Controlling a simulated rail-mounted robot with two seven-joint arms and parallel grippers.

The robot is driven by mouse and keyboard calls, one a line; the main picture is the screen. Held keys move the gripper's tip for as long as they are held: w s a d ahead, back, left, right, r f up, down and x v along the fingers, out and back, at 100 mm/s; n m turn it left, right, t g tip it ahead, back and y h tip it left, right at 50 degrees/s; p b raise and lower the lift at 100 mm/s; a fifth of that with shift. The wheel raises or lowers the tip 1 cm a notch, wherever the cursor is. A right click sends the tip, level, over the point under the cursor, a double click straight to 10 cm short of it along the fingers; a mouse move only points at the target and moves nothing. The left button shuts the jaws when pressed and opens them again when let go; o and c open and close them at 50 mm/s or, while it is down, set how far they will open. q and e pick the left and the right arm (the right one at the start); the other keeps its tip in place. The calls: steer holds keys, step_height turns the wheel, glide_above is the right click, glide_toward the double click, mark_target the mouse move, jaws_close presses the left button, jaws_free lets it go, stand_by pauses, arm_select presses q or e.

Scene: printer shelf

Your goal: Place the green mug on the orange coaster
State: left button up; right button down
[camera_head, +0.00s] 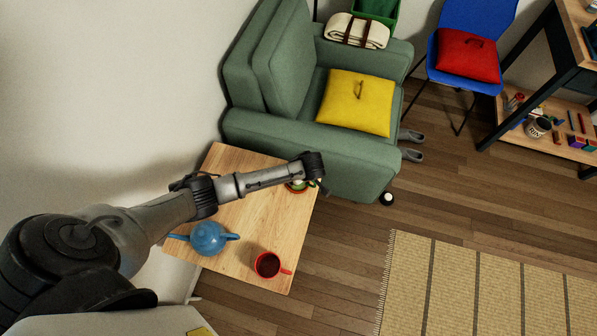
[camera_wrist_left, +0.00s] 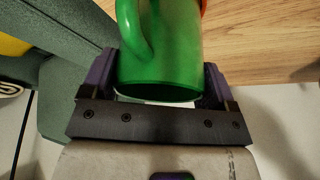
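The green mug (camera_head: 297,187) shows partly under my left forearm, over the far right part of the wooden side table. In the left wrist view the green mug (camera_wrist_left: 165,55) stands between the two fingers of my left gripper (camera_wrist_left: 160,88), its handle to the upper left. Both fingers lie against its sides, so the gripper looks shut on it. A small orange-red edge (camera_wrist_left: 204,6) shows behind the mug; it may be the orange coaster, mostly hidden. Whether the mug touches what is below it cannot be told. My right gripper is not in view.
A blue teapot (camera_head: 208,238) and a red mug (camera_head: 268,265) with dark contents stand on the side table (camera_head: 245,262). A green armchair (camera_head: 275,125) with a yellow cushion (camera_head: 356,103) borders the table's far side. The table's middle is bare.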

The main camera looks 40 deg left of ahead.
arm_select(q)
steer(key=o, duration=0.3)
steer(key=shift+o, duration=0.2)
steer(key=p+v, duration=0.3)
steer(key=v, duration=0.9)
steer(key=shift+r+p, duration=0.2)
steer(key=shift+p, duration=0.2)
